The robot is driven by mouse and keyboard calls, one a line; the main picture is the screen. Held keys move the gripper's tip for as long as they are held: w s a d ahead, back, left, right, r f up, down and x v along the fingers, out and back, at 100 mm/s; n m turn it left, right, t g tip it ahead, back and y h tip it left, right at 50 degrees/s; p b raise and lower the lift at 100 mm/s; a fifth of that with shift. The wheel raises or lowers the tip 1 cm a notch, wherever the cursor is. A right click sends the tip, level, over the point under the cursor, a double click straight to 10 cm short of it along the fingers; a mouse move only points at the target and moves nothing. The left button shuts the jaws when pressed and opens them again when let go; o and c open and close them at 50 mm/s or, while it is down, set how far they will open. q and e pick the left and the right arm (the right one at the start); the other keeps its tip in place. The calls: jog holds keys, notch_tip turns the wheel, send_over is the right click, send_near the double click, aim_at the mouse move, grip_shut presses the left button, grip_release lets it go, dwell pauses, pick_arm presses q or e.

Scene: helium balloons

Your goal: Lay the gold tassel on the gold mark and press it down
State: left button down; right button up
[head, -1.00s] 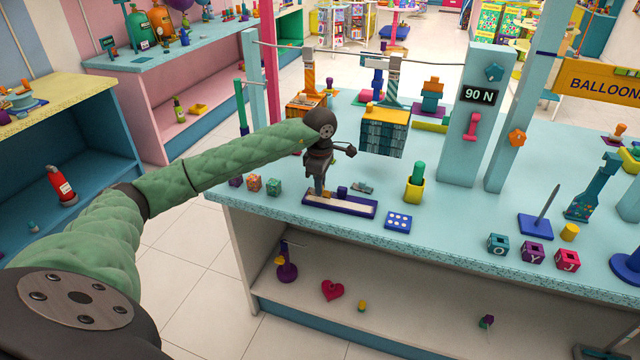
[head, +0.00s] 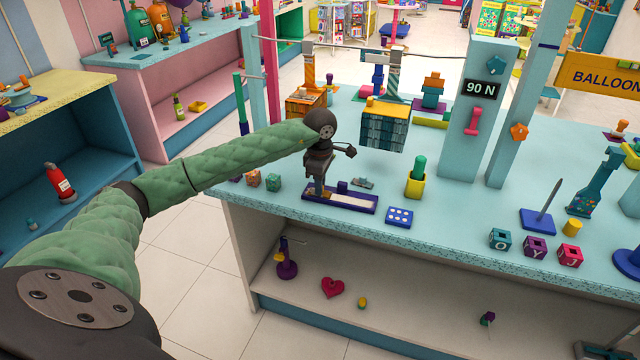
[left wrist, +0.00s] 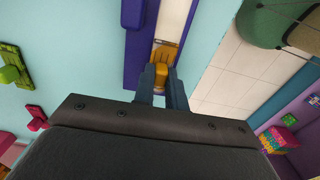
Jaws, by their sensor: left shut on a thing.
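My left gripper (head: 318,191) is at the left end of a purple board (head: 368,206) with a pale strip, on the blue counter. In the left wrist view, the fingers of my left gripper (left wrist: 160,92) are shut on the gold tassel (left wrist: 161,72) by its knob. Its strands (left wrist: 166,52) point away from the fingers and overlie the pale strip of the purple board (left wrist: 134,70). I cannot tell whether they touch it. No gold mark can be made out; the tassel and fingers cover that end of the strip. My right gripper is out of view.
A purple block (head: 343,186) stands at the board's far edge. A blue plate with white dots (head: 399,216) lies to the right, and a yellow cup with a green peg (head: 415,182) stands behind it. Weights hang from a rail behind. The counter's front edge is close to the board.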

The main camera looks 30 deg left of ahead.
pick_arm(q)
jog(key=c, duration=1.3)
grip_release()
jog(key=shift+c, duration=0.2)
jog(key=shift+r, duration=0.1)
jog(key=shift+r+p, duration=1.15)
jog(key=shift+r, duration=2.75)
